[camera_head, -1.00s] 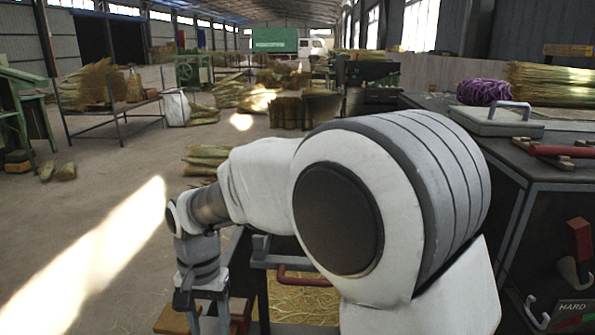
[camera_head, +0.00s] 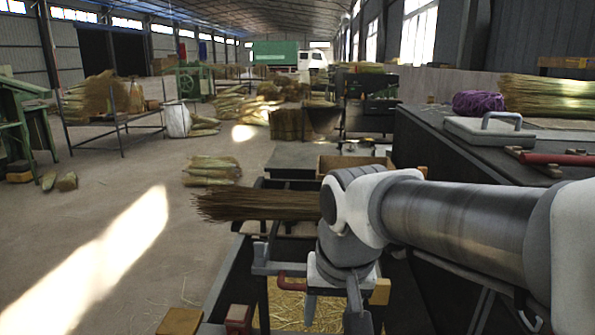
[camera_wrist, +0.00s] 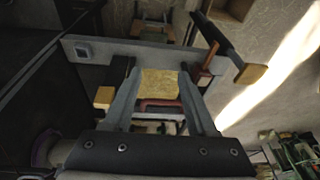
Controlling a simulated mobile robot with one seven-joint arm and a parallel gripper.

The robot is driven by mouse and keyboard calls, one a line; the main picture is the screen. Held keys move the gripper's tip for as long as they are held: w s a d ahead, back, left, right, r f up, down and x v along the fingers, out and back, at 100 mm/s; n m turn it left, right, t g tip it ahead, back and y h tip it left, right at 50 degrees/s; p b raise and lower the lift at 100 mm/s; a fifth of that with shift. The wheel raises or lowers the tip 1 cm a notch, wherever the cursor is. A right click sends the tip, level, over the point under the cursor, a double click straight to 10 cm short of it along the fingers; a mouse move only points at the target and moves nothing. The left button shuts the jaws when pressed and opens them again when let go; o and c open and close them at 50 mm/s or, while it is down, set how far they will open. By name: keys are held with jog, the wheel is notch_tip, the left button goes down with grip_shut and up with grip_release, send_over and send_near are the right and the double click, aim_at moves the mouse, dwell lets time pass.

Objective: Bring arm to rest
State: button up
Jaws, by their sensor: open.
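My gripper (camera_head: 335,308) hangs pointing down at the lower middle of the head view, at the end of my arm, which reaches in from the right edge. Its two fingers are apart, with nothing visible between them. In the wrist view my gripper (camera_wrist: 158,85) also shows spread fingers, above a grey frame with a red handle and a patch of straw behind them. I cannot tell how far the fingertips are from the frame.
A bundle of brown bristles (camera_head: 258,205) lies just left of my wrist. A dark workbench (camera_head: 440,150) stands at right, carrying a grey lidded case (camera_head: 490,130), purple twine (camera_head: 478,102) and straw bundles (camera_head: 545,96). The floor at left is mostly clear.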

jog(key=s+d+t, duration=0.3)
jog(key=s+d, duration=0.5)
jog(key=d, duration=0.1)
notch_tip(320, 180, up, 14)
jog(key=p, duration=1.3)
jog(key=shift+s+d+h+p, duration=0.15)
jog(key=shift+h+p, duration=0.15)
jog(key=shift+p, duration=0.05)
jog(key=shift+r, duration=0.1)
